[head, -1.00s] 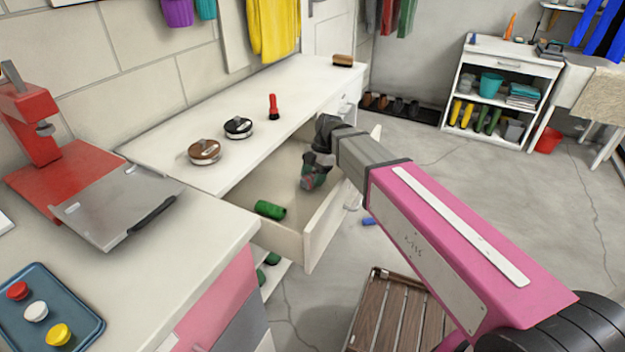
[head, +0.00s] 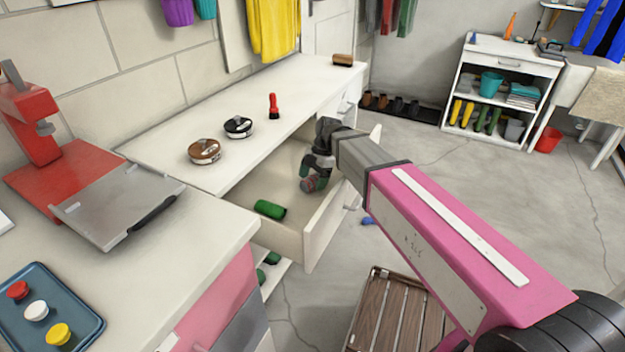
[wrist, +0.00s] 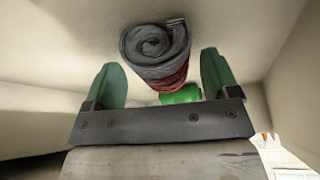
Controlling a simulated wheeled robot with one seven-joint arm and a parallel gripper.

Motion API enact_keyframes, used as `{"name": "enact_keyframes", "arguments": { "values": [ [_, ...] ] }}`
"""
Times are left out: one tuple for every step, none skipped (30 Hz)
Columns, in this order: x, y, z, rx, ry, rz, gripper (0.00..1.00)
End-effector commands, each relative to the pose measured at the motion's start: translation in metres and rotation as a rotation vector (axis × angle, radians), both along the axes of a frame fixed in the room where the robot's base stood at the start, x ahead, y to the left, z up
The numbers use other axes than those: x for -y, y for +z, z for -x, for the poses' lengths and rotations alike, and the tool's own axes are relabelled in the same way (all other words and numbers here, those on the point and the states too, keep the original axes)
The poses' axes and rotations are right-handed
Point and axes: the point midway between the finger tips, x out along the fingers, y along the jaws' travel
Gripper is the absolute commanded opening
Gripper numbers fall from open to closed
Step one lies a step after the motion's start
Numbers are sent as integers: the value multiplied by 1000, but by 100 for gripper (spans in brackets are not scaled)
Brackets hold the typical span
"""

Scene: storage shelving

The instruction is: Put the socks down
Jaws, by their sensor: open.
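My gripper (head: 314,184) reaches down into the open drawer (head: 323,229) of the white bench. In the wrist view its two green fingers (wrist: 162,80) are spread apart. A rolled pair of dark grey and red socks (wrist: 158,52) lies between and beyond the fingertips, with a gap visible on each side. In the head view the socks are largely hidden by the fingers, so whether they rest on the drawer floor is hard to tell. A green roll (head: 270,209) lies near the drawer's front left; green also shows behind the socks in the wrist view (wrist: 181,94).
The white benchtop (head: 217,170) above the drawer holds a brown round tin (head: 204,151), a black one (head: 238,127) and a red brush-like item (head: 273,106). A wooden slatted stool (head: 392,315) stands below my arm. A small blue item (head: 367,221) lies on the floor.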

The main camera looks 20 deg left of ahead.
Motion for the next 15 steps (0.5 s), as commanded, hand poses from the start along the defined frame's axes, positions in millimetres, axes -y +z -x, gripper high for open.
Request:
{"name": "enact_keyframes", "arguments": {
  "values": [
    [1, 5, -2, 2, -1, -1, 81],
    [1, 8, -4, 2, -1, -1, 81],
    [2, 13, -6, 2, -1, -1, 81],
    [3, 18, -7, 1, 0, 0, 81],
    [4, 22, -9, 1, 0, 0, 81],
    [5, 29, -11, 2, -1, -1, 81],
    [6, 34, -13, 2, -1, -2, 81],
    [7, 39, -15, 2, -1, -1, 81],
    [8, 45, -17, 2, -1, -1, 81],
    [9, 50, -19, 2, -1, -1, 81],
    [10, 55, -21, 2, -1, -1, 81],
    [11, 62, -24, 2, -1, -1, 81],
    [12, 66, -25, 2, -1, -1, 81],
    [13, 71, -27, 2, -1, -1, 81],
    [14, 77, -29, 2, -1, -1, 81]
  ]
}}
